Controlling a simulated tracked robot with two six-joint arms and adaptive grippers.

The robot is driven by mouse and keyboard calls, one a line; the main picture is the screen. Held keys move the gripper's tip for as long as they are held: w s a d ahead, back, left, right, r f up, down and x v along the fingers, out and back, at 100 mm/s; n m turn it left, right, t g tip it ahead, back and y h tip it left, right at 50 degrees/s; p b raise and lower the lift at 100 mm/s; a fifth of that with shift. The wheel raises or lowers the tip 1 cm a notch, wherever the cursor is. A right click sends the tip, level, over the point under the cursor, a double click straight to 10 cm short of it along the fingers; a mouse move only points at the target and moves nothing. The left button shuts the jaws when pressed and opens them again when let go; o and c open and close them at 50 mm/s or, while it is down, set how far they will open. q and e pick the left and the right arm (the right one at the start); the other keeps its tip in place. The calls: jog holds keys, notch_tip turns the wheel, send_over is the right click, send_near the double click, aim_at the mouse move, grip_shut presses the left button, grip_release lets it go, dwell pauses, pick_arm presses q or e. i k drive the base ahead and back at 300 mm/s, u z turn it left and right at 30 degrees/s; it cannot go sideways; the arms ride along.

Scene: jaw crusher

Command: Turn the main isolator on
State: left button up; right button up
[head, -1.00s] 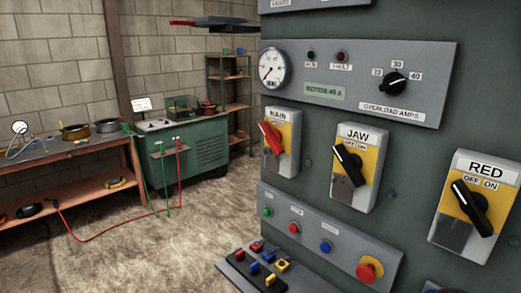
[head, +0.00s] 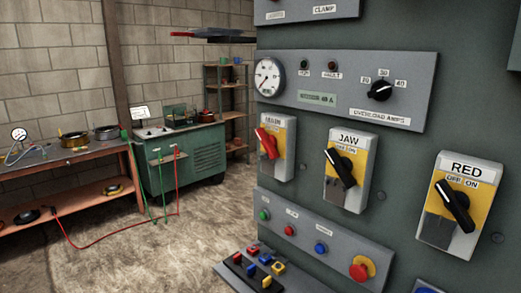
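The main isolator (head: 277,148) is a grey and yellow box on the panel with a red rotary handle (head: 266,143). The handle is tilted, its upper end toward the left; its OFF/ON marks are too small to read. The jaw isolator (head: 347,172) and the red isolator (head: 460,205) sit to its right, each with a black handle tilted toward the upper left, the side marked OFF. Neither of my grippers shows in the head view.
The grey-green control panel (head: 330,122) fills the right side. Below the isolators are push buttons and a red emergency stop (head: 358,270). A green machine (head: 185,160) and a wooden bench (head: 70,185) stand at the left. The floor between is open, with red and green cables.

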aim_at(269, 142)
jog(key=z, duration=0.15)
jog(key=k, duration=0.2)
jog(key=u, duration=0.65)
jog(key=i, duration=1.05)
jog(key=u, duration=0.05)
